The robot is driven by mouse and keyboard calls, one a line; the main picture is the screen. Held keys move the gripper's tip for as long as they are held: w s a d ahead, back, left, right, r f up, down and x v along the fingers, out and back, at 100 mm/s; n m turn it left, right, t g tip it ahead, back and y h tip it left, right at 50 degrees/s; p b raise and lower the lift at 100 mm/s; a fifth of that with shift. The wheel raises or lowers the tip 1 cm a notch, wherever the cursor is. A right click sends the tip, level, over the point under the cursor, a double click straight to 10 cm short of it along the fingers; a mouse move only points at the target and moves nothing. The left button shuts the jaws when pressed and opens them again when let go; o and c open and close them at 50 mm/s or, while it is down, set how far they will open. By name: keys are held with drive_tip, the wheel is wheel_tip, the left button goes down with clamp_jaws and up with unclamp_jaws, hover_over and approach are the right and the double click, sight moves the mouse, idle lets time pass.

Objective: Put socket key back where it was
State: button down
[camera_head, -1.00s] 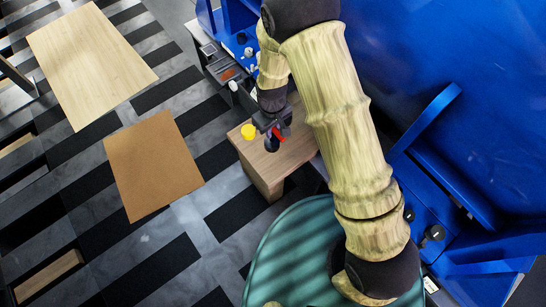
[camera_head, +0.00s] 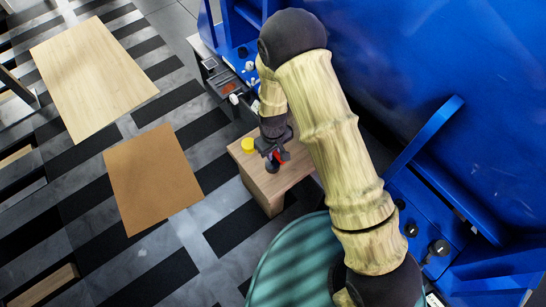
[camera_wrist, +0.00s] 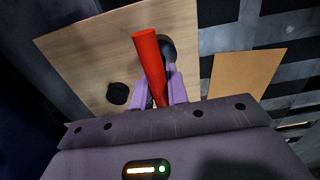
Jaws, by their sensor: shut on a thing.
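The socket key (camera_wrist: 150,60) shows a long red handle in the wrist view. My gripper (camera_wrist: 160,95) is shut on it, with its purple fingers on either side. In the head view my gripper (camera_head: 270,152) is over the small wooden table (camera_head: 262,188), and a bit of the red key (camera_head: 283,156) shows beside it. A dark round piece (camera_head: 272,167) shows just below the gripper; I cannot tell if it belongs to the key or stands on the table. The key's lower end is hidden in the wrist view.
A yellow round object (camera_head: 247,144) stands near the table's left edge. Blue machinery (camera_head: 440,60) rises at the right, with a control panel (camera_head: 228,85) behind the table. A green rounded surface (camera_head: 290,262) is at the front. Brown (camera_head: 152,180) and pale (camera_head: 92,75) panels are at the left.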

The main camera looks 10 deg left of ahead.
sight(273, 163)
drive_tip(key=shift+f+b, duration=0.4)
drive_tip(key=shift+f, duration=1.45)
drive_tip(key=shift+f, duration=0.1)
drive_tip(key=c, duration=1.4)
unclamp_jaws()
drive_tip(key=shift+o, duration=0.2)
wheel_tip(273, 163, up, 12)
drive_tip(key=p, duration=0.3)
